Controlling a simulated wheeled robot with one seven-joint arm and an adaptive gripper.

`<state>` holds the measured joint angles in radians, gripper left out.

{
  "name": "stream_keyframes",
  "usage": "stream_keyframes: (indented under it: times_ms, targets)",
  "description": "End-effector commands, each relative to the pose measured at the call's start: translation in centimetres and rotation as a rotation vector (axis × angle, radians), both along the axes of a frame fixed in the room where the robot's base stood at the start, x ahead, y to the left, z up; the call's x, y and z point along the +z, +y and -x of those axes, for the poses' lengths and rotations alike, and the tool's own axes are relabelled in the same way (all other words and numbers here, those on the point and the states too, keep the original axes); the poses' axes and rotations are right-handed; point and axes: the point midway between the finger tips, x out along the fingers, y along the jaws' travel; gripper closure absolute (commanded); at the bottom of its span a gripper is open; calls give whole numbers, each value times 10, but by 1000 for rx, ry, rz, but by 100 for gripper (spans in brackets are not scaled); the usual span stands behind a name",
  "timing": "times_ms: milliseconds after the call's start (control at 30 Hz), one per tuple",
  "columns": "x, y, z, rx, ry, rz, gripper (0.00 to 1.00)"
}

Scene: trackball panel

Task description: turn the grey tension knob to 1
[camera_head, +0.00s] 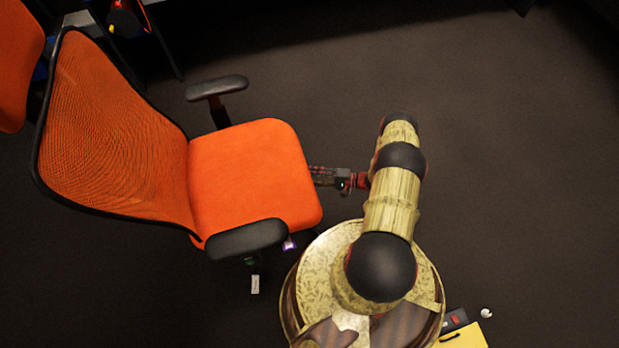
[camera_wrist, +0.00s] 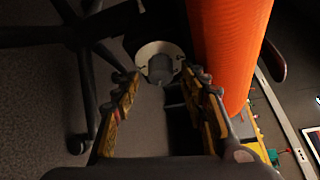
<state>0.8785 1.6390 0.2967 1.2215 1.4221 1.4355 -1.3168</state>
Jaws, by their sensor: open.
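The orange office chair (camera_head: 250,175) stands at the left in the head view. In the wrist view, a grey knob (camera_wrist: 160,70) sits at the middle of a round white plate (camera_wrist: 150,49) beside the chair's orange seat (camera_wrist: 232,50). No numbers or pointer can be read on it. My gripper (camera_wrist: 158,78) is open, with one finger on either side of the knob in the picture. The knob appears to be beyond the fingertips, and I cannot see any contact. In the head view my gripper (camera_head: 330,177) reaches to the seat's right edge; the knob is hidden there.
Black chair legs (camera_wrist: 85,70) are at the left in the wrist view. Black armrests (camera_head: 246,239) flank the seat. A small white item (camera_head: 255,284) lies on the floor below the chair. A yellow item (camera_head: 463,336) lies at the bottom right. The dark floor at right is clear.

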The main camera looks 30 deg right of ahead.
Motion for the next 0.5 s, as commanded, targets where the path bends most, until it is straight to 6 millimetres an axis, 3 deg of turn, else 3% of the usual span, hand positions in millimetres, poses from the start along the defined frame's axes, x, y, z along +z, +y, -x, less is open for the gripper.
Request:
stream_keyframes:
  times_ms: [267, 500]
  targets:
    - [0, 1, -2, 0, -1, 1, 57]
    - [0, 1, -1, 0, 0, 0, 70]
